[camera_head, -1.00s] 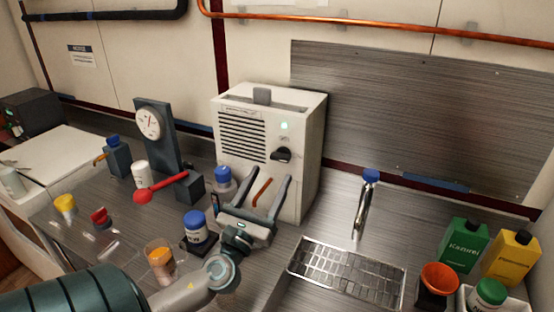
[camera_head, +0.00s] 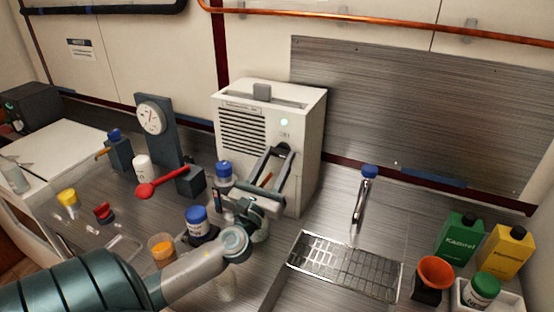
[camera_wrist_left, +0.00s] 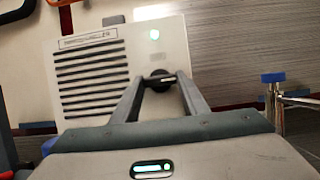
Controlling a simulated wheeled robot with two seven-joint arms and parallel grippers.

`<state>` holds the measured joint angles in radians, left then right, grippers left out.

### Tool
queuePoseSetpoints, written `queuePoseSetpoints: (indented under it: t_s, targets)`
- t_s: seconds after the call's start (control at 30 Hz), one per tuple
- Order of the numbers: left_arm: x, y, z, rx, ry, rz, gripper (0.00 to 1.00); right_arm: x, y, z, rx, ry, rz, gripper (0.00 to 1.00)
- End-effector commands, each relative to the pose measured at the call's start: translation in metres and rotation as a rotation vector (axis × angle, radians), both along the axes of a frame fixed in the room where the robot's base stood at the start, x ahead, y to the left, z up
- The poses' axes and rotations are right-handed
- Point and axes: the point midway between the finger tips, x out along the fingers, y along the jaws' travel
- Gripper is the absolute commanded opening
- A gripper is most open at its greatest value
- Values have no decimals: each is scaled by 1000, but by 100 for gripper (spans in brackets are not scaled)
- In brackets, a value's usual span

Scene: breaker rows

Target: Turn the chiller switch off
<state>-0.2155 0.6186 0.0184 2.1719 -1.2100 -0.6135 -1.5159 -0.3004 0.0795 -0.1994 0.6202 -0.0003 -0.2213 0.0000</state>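The chiller (camera_head: 305,115) is a white box with dark vent slots, a lit green lamp (camera_head: 284,122) and a black rotary knob on its front. In the left wrist view the knob (camera_wrist_left: 160,80) sits between my left fingertips, with a handle bar that looks roughly level. My left gripper (camera_head: 277,153) reaches the chiller front. Its fingers are apart, one on each side of the knob, and I cannot tell whether they touch it. In the head view the fingers largely hide the knob. My right gripper is not in view.
A gauge stand (camera_head: 155,130) with a red-handled lever (camera_head: 163,182) stands left of the chiller. Blue-capped bottles (camera_head: 197,220) and an orange-filled beaker (camera_head: 162,248) are near my arm. A tap (camera_head: 364,195), drain grate (camera_head: 345,268) and green bottle (camera_head: 461,238) are on the right.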

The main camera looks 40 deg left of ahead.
Motion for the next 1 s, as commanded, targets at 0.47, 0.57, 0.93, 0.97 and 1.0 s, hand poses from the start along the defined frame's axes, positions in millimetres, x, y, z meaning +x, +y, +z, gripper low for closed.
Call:
queuePoseSetpoints:
  t_s: [0.47, 0.57, 0.93, 0.97, 1.0]
  targets:
    - [0, 0, 1, -47, -16, 1, 18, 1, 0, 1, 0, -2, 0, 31]
    - [0, -1, 1, -86, -28, 2, 18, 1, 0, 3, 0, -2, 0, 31]
    - [1, -3, 3, -347, -112, 2, 18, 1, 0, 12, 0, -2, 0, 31]
    - [1, -3, 3, -373, -120, 3, 18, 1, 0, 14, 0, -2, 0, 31]
    - [1, -3, 4, -409, -132, 2, 18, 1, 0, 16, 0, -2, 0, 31]
